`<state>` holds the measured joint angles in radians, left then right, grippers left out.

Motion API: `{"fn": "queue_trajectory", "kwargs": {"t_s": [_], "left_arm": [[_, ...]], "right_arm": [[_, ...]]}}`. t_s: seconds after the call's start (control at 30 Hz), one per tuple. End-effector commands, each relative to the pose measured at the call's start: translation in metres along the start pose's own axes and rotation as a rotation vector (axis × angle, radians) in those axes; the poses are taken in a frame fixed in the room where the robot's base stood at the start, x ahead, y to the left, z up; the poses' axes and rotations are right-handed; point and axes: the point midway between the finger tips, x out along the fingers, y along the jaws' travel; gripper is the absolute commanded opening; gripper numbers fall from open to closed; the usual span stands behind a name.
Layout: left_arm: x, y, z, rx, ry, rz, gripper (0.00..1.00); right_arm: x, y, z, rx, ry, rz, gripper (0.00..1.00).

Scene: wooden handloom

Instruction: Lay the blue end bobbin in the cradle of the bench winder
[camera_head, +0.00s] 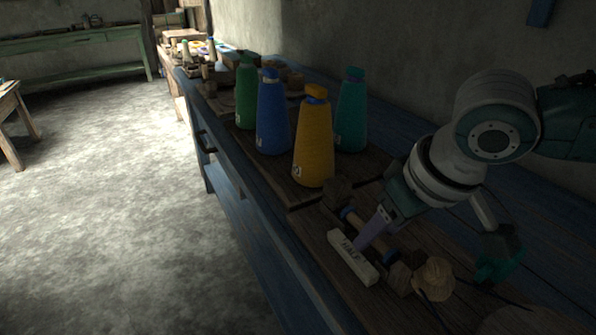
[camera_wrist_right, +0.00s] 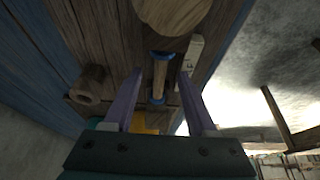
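The blue end bobbin (camera_wrist_right: 160,80) is a wooden spool with blue ends, lying between my right fingers in the right wrist view. In the head view its blue end (camera_head: 347,214) shows beside the purple finger. My right gripper (camera_head: 368,238) points down at it, and in the wrist view the gripper (camera_wrist_right: 160,110) is open, with gaps on both sides of the bobbin. Wooden blocks and a round knob (camera_head: 435,276), perhaps the bench winder, stand at the bobbin's near end. I cannot tell whether the bobbin rests in a cradle. My left gripper is not in view.
A pale bar marked HALF (camera_head: 350,258) lies along the front side of the bobbin. Yellow (camera_head: 313,145), blue (camera_head: 272,115), green and teal cones stand farther along the blue bench. Open floor (camera_head: 110,190) lies left of the bench.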

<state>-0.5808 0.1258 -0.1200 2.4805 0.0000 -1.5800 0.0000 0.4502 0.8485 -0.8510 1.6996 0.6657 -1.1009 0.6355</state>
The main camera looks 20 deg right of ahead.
Motion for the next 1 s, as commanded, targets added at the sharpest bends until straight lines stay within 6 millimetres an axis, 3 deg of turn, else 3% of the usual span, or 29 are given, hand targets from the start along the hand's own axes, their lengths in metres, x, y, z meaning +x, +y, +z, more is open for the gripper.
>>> {"fn": "queue_trajectory", "kwargs": {"t_s": [0.3, 0.7, 1.0], "left_arm": [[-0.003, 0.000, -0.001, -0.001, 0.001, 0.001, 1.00], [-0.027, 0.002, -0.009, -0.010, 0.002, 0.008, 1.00], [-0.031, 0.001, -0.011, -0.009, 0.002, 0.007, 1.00]], "right_arm": [[-0.005, 0.000, -0.001, -0.001, 0.000, -0.001, 0.58], [-0.080, 0.000, -0.001, -0.002, 0.001, 0.000, 0.58], [-0.100, 0.000, 0.000, 0.000, -0.001, 0.000, 0.58]]}}
